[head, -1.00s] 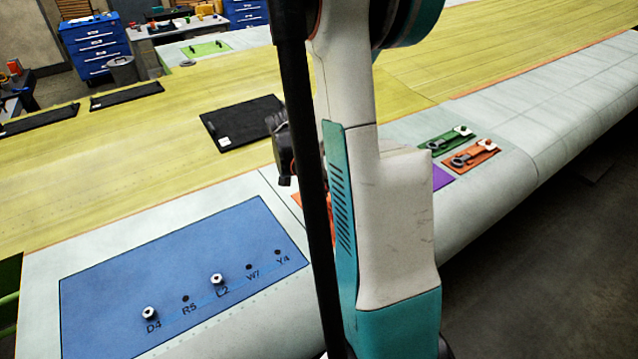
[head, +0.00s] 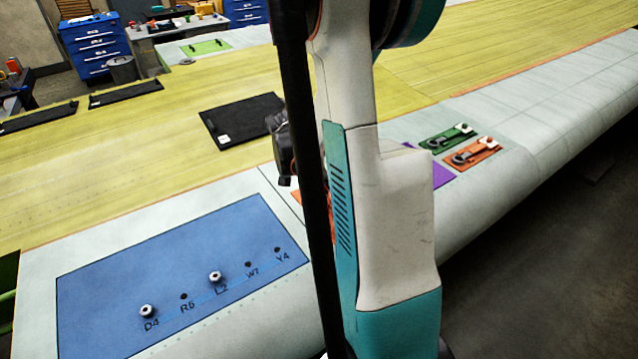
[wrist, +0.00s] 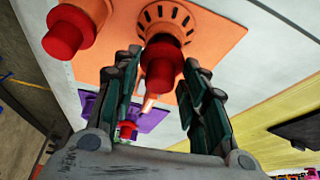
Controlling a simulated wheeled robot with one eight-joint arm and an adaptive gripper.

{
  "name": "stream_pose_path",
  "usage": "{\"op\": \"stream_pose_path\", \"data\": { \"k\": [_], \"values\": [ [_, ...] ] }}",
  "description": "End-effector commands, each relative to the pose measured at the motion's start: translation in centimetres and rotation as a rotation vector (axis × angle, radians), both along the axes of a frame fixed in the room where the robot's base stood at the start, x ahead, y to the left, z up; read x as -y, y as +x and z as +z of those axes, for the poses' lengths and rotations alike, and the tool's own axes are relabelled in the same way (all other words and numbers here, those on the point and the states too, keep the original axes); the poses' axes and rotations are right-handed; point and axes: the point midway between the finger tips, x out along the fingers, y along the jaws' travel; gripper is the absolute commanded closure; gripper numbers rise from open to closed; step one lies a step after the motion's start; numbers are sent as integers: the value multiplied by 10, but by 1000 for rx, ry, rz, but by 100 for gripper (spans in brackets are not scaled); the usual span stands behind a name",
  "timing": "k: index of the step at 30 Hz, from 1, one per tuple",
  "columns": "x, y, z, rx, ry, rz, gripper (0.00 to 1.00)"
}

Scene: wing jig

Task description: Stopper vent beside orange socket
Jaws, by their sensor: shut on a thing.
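In the wrist view my gripper (wrist: 161,68) has its two dark green fingers on either side of a red stopper (wrist: 161,66), shut on it. The stopper lies in line with a slotted orange vent (wrist: 168,20) on an orange plate (wrist: 220,42); I cannot tell whether it touches or is seated in it. To the left, an orange socket (wrist: 92,12) on the same plate holds another red plug (wrist: 64,34). In the head view my arm hides the gripper and most of the orange plate (head: 297,199).
A purple plate (wrist: 155,121) with a red-capped fitting (wrist: 127,131) lies beyond the fingers. In the head view, a blue panel (head: 110,275) with labelled holes and two white knobs is at left. Green (head: 435,143) and orange (head: 485,152) latch plates are at right.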

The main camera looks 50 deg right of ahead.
Motion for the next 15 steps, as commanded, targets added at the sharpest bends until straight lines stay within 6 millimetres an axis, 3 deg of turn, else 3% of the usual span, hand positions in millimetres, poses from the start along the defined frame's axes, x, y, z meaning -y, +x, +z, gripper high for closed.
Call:
{"op": "stream_pose_path", "data": {
  "k": [15],
  "values": [
    [0, 0, -10, 0, 0, 0, 83]
  ]
}}
